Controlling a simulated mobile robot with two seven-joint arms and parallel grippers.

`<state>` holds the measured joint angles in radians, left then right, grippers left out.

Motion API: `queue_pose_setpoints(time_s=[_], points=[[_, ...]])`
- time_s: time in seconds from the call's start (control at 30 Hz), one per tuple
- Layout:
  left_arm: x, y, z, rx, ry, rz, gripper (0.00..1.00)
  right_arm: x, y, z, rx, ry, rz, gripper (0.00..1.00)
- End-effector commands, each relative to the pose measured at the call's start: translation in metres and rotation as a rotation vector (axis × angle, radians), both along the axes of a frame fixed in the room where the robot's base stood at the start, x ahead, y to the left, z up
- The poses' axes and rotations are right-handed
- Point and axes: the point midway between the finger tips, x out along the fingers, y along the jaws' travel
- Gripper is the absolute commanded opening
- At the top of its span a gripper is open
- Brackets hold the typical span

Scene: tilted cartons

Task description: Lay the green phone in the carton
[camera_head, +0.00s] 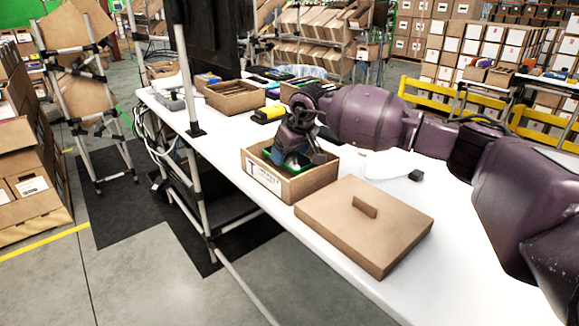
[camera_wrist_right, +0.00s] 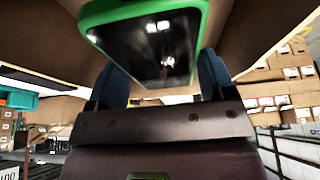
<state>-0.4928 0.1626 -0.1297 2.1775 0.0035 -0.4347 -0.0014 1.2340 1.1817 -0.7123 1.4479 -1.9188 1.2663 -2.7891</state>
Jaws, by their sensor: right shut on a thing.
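The open cardboard carton (camera_head: 312,181) stands on the white table, with a printed label on its front side. My right gripper (camera_head: 290,160) reaches down into the carton's opening from above. In the right wrist view, the green phone (camera_wrist_right: 150,50), with a green case and dark glossy face, lies between the two blue fingers of my right gripper (camera_wrist_right: 162,82), which is shut on it. Brown cardboard surrounds it there. In the head view the gripper and carton walls hide most of the phone; I cannot tell whether it touches the carton's bottom. My left gripper is not in view.
A flat cardboard lid (camera_head: 340,225) with a raised handle lies right of the carton. A yellow and black item (camera_head: 268,114) and another open box (camera_head: 234,97) are farther back on the table (camera_head: 215,145). A metal post (camera_head: 186,75) rises at the table's left edge.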

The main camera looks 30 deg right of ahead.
Motion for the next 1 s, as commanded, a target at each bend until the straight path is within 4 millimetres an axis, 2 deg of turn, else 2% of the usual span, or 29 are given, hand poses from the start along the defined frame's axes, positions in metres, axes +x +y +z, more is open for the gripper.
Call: queue_pose_setpoints(time_s=[0.33,0.73,0.77,0.9,1.0], points=[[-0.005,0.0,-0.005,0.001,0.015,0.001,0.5,0.0,0.0,-0.04,0.001,0.001,-0.001,0.42],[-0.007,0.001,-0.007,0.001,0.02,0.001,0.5,0.0,0.0,-0.044,0.0,0.0,0.0,0.42],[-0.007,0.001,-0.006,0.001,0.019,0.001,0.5,0.0,0.0,-0.044,0.0,0.0,0.0,0.79],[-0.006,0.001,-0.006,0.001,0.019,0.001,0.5,0.0,0.0,-0.044,0.0,0.0,0.0,1.0],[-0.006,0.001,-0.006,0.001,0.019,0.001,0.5,0.0,0.0,-0.044,0.0,0.0,0.0,1.0]])
